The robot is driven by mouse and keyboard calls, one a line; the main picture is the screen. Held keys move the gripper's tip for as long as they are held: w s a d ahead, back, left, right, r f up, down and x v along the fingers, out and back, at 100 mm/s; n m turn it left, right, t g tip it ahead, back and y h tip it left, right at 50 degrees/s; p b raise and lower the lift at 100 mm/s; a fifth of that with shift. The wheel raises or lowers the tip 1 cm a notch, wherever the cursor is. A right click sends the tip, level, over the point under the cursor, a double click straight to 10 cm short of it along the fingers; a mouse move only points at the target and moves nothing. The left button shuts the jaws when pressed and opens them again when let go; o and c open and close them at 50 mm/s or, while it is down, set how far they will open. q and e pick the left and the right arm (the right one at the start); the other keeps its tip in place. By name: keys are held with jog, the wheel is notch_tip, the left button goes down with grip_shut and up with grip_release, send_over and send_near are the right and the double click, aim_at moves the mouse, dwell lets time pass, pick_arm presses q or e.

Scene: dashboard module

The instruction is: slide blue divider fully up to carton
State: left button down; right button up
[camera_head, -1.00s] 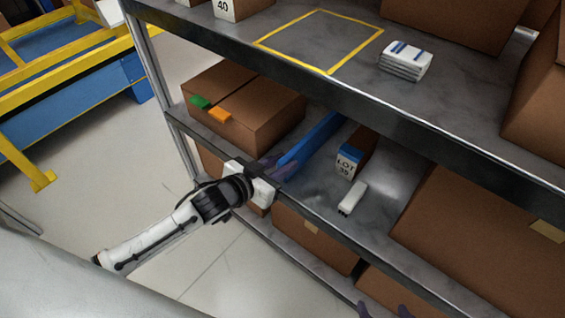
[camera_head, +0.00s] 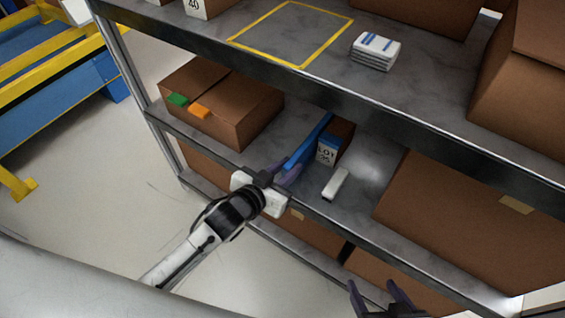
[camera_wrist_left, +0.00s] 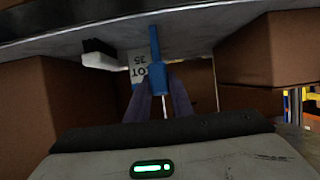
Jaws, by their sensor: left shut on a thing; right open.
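The blue divider (camera_head: 309,140) stands on the middle shelf, along the left side of the small brown carton with the blue band and LOT 35 label (camera_head: 327,150). Little or no gap shows between them; contact is unclear. My left gripper (camera_head: 288,174) is shut on the divider's near end at the shelf's front edge. In the left wrist view, its fingers (camera_wrist_left: 158,98) are on either side of the blue divider (camera_wrist_left: 156,68), and the carton's label (camera_wrist_left: 136,66) shows right beside it. My right gripper (camera_head: 384,296) is open and empty, low at the bottom, below the shelf.
A white block with a dark end (camera_head: 336,184) lies on the shelf in front of the carton. A large brown box (camera_head: 222,102) with green and orange tabs stands left, with bare shelf between. Another big box (camera_head: 470,220) stands right. The upper shelf's edge (camera_head: 330,88) hangs above.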

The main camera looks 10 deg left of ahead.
pick_arm(q)
jog(key=shift+s+d, duration=0.15)
jog(key=shift+d, duration=0.2)
pick_arm(e)
jog(key=shift+w, duration=0.1)
pick_arm(q)
jog(key=c, duration=1.6)
grip_release()
jog(key=shift+o, duration=0.2)
jog(key=shift+s+a+r, duration=0.15)
jog(key=shift+s+a, duration=0.1)
jog(key=shift+s, duration=0.15)
jog(key=p+v, duration=0.1)
jog(key=v, duration=0.8)
jog(key=shift+p, duration=0.35)
pick_arm(e)
jog(key=shift+s+d+r, duration=0.2)
jog(key=shift+s+r, duration=0.05)
jog(key=shift+r, duration=0.15)
pick_arm(q)
jog(key=shift+s+r, duration=0.1)
jog(key=s+a+f+n+g+y, duration=0.1)
jog(key=s+a+f+g+y, duration=0.1)
jog(key=s+f, duration=0.9)
jog(key=shift+s+a+n+g+p, duration=0.4)
jog(key=shift+s+a+g, duration=0.15)
jog(key=shift+s+g, duration=0.55)
pick_arm(e)
jog(key=shift+d+r, duration=0.15)
jog(key=shift+r, duration=0.1)
